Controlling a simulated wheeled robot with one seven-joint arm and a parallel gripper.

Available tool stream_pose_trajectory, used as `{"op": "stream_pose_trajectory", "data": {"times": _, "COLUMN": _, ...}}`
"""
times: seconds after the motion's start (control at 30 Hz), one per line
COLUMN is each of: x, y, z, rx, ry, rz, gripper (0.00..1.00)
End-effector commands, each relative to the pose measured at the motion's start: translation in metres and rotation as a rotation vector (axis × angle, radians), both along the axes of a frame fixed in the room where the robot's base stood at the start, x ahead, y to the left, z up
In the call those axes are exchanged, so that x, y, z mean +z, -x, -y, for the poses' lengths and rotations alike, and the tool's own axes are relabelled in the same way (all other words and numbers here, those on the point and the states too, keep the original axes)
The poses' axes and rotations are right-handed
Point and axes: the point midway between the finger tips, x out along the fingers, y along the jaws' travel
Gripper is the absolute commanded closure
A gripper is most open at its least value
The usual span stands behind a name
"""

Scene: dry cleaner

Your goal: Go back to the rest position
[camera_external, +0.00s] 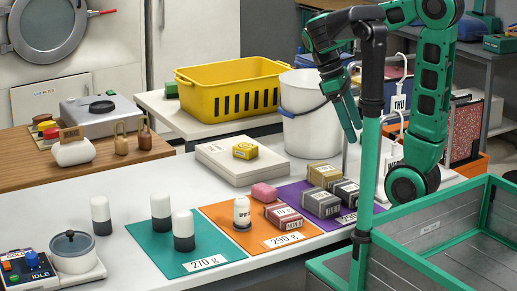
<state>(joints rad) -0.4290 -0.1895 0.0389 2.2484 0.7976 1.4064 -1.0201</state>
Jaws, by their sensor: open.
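My gripper (345,118) hangs from my green and black arm at the upper right, above the white table (120,215). It points down beside the white bucket (305,130). Its fingers show as green and black, one partly behind the other, and I see nothing held between them. My arm and a green pole hide part of the table's right end.
Teal (150,236), orange (300,236) and purple (297,192) mats carry bottles and boxes. A yellow basket (225,72) stands behind. A green-rimmed bin (345,270) fills the lower right. A pot (75,255) stands at the lower left.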

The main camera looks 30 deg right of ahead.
Motion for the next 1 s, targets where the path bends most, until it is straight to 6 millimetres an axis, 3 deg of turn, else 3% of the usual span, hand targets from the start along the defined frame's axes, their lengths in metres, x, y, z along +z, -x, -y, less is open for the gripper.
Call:
{"op": "stream_pose_trajectory", "data": {"times": 0.1, "x": 0.004, "y": 0.038, "z": 0.019, "rx": -0.129, "ry": 0.007, "rz": 0.041, "gripper": 0.3}}
{"op": "stream_pose_trajectory", "data": {"times": 0.27, "x": -0.011, "y": 0.067, "z": 0.055, "rx": -0.404, "ry": 0.028, "rz": 0.128, "gripper": 0.3}}
{"op": "stream_pose_trajectory", "data": {"times": 0.5, "x": -0.049, "y": 0.075, "z": 0.106, "rx": -0.879, "ry": 0.002, "rz": 0.291, "gripper": 0.3}}
{"op": "stream_pose_trajectory", "data": {"times": 0.7, "x": -0.068, "y": 0.077, "z": 0.126, "rx": -1.17, "ry": -0.045, "rz": 0.386, "gripper": 0.3}}
{"op": "stream_pose_trajectory", "data": {"times": 1.0, "x": -0.073, "y": 0.076, "z": 0.13, "rx": -1.263, "ry": -0.065, "rz": 0.416, "gripper": 0.3}}
